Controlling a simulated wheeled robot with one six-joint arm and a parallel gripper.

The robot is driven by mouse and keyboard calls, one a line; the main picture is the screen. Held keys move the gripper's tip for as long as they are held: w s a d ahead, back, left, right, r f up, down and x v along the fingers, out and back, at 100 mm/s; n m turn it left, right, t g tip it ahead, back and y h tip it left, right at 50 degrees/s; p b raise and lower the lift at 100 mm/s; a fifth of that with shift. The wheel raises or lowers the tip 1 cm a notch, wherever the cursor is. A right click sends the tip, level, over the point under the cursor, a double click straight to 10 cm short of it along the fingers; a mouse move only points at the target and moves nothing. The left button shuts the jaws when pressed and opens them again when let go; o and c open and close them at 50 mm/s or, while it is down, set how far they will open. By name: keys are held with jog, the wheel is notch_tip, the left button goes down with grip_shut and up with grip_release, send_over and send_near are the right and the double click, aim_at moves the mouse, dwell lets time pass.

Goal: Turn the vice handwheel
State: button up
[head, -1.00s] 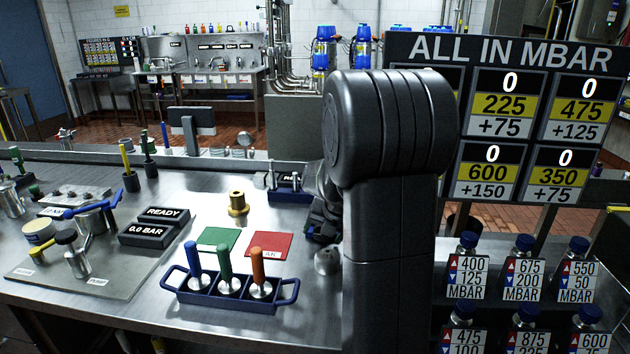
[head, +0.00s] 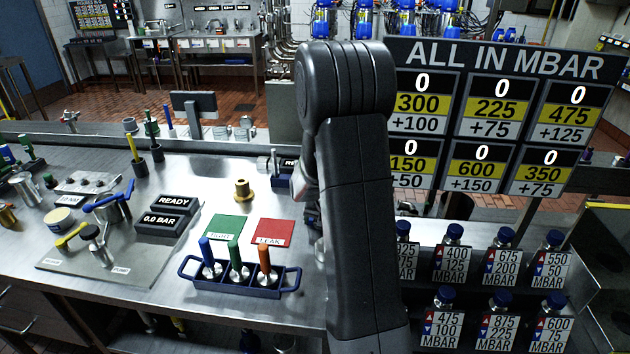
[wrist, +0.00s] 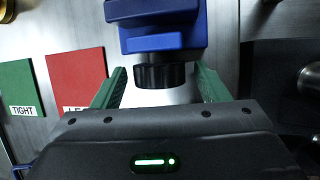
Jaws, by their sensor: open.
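In the wrist view, the black ribbed handwheel (wrist: 160,76) sticks out from the near side of the blue vice (wrist: 162,35). My gripper (wrist: 160,71) is open, with one green finger to the left of the handwheel and one to its right. The handwheel lies between the fingertips, with a gap visible on both sides. Depth along the fingers is hard to judge. In the head view my arm hides the handwheel and the gripper's fingers.
A green TIGHT mat (head: 224,228) and red LEAK mat (head: 272,232) lie left of my arm. A blue rack (head: 239,288) with coloured-handled tools stands in front, and a brass fitting (head: 242,190) behind. Labelled bottles (head: 452,262) stand to the right, below a pressure board (head: 498,120).

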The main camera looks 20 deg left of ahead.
jog(key=shift+h+p, duration=0.4)
jog(key=shift+p, duration=0.25)
